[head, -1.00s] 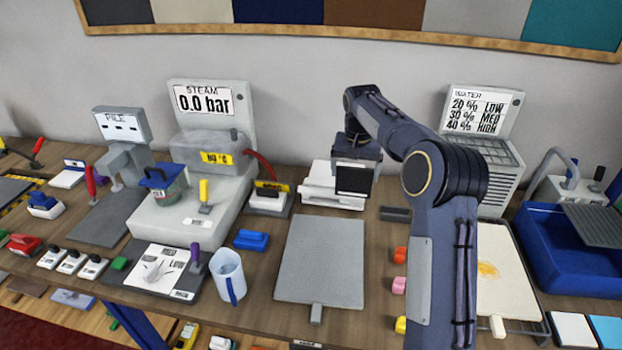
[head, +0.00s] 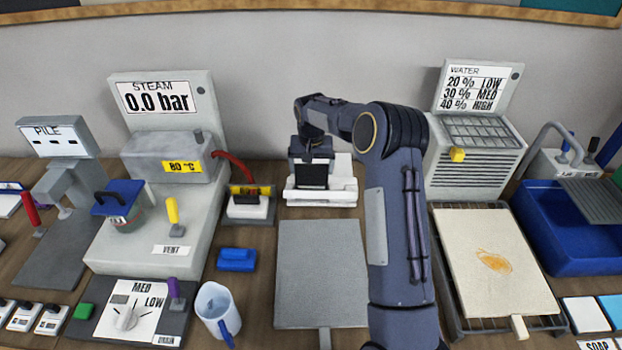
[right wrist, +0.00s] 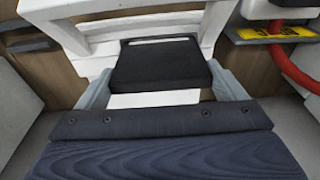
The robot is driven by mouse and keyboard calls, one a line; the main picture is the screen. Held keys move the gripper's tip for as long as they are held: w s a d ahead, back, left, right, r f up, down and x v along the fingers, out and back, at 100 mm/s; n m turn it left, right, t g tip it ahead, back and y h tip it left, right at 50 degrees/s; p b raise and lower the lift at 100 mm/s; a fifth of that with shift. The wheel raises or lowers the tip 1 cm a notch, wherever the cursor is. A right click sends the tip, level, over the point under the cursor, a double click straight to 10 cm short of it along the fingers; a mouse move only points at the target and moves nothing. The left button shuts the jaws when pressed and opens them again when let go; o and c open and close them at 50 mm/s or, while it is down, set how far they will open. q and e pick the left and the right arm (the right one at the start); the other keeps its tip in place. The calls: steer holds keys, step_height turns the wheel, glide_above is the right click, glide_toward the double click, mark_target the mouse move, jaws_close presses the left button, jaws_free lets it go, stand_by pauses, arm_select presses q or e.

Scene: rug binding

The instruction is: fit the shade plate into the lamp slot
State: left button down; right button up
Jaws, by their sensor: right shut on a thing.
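The shade plate (head: 313,176) is a small black square plate, held by my right gripper (head: 312,160) at the back of the bench. In the right wrist view the plate (right wrist: 158,65) sits between two grey fingers, which are shut on its sides. The lamp (head: 342,190) is a white device behind and below the plate. It also shows in the right wrist view (right wrist: 215,25), with white arms around the plate's far side. The plate overlaps the lamp's front in both views; I cannot tell whether it touches or enters the slot, which is hidden. My left gripper is out of view.
A grey steam unit (head: 165,160) with a red hose stands left of the lamp, with a yellow-marked block (head: 250,205) between them. A water unit (head: 470,160) stands at the right. A grey board (head: 318,265) lies in front, and a cup (head: 215,308) stands nearer.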

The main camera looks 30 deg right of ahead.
mark_target(312, 188)
step_height(312, 188, down, 4)
steer(key=shift+f+b, duration=0.25)
steer(key=shift+b, duration=0.75)
